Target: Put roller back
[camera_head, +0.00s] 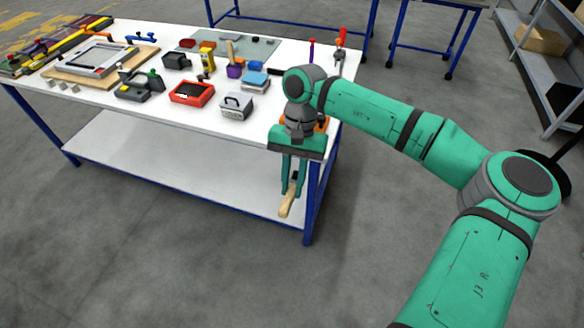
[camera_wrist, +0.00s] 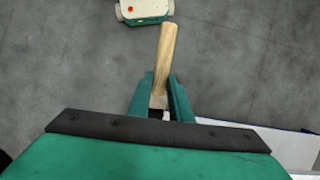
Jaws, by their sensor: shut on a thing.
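My gripper (camera_head: 292,178) hangs in front of the near right end of the white table, with its fingers pointing down. It is shut on a tool with a light wooden handle (camera_head: 286,204). The handle sticks out below the fingertips in the head view and also shows in the wrist view (camera_wrist: 167,55), tilted slightly. The fingers hide the rest of the tool, so I cannot tell from its shape whether it is the roller. The white tabletop (camera_head: 205,125) lies behind and to the left of my gripper.
The table holds a framed panel (camera_head: 100,60), a red tray (camera_head: 191,93), a grey box (camera_head: 237,106), a yellow device (camera_head: 207,58) and a purple cup (camera_head: 234,70). An orange item is partly hidden behind my gripper. The table's near front strip is clear. Grey shelving (camera_head: 545,75) stands at right.

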